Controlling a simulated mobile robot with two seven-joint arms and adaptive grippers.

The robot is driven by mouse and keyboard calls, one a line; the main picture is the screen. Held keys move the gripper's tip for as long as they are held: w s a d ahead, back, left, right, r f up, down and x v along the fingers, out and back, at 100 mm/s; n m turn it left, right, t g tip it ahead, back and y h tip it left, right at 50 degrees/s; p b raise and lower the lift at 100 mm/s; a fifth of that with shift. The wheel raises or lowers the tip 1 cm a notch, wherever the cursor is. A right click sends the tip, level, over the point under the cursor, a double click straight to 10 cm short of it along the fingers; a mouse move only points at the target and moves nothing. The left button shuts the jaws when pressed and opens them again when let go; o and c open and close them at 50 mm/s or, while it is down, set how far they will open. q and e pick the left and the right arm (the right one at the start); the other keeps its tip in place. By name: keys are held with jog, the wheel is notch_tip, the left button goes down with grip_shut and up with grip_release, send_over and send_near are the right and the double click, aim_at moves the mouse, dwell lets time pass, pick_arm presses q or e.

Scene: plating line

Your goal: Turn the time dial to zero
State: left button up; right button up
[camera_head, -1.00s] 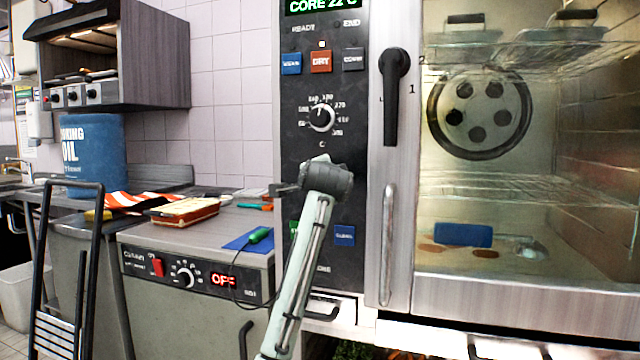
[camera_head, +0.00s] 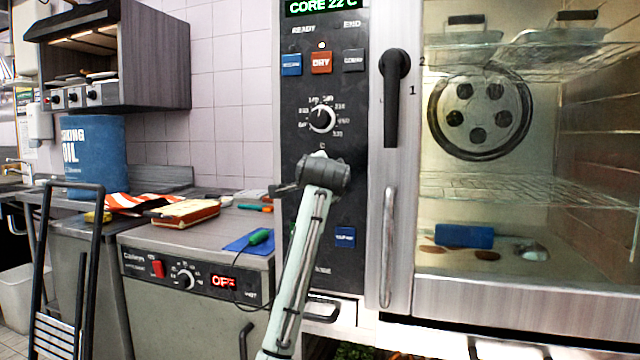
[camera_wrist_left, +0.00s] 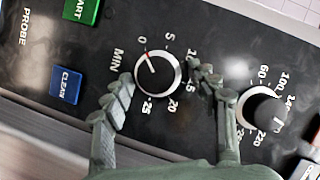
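The time dial (camera_wrist_left: 158,73) is a round black knob with a silver rim, on the black oven panel, marked MIN with numbers from 0 to 25. Its white pointer line with a red tip points at or very close to the 0. My left gripper (camera_wrist_left: 160,82) is open, with one finger on each side of the dial. Small gaps seem to show between fingertips and rim; I cannot tell if either touches. In the head view my left gripper (camera_head: 308,182) is in front of the panel and hides the time dial. My right gripper is not in view.
The temperature dial (camera_head: 321,118) is above the time dial. A blue CLEAN button (camera_wrist_left: 66,86) and a green START button (camera_wrist_left: 82,10) are nearby on the panel. The oven door handle (camera_head: 388,250) stands just right of my arm. A counter with a blue mat (camera_head: 240,243) is left.

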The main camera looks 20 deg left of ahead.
pick_arm(q)
jog(key=shift+f, duration=0.1)
jog(key=v, duration=1.2)
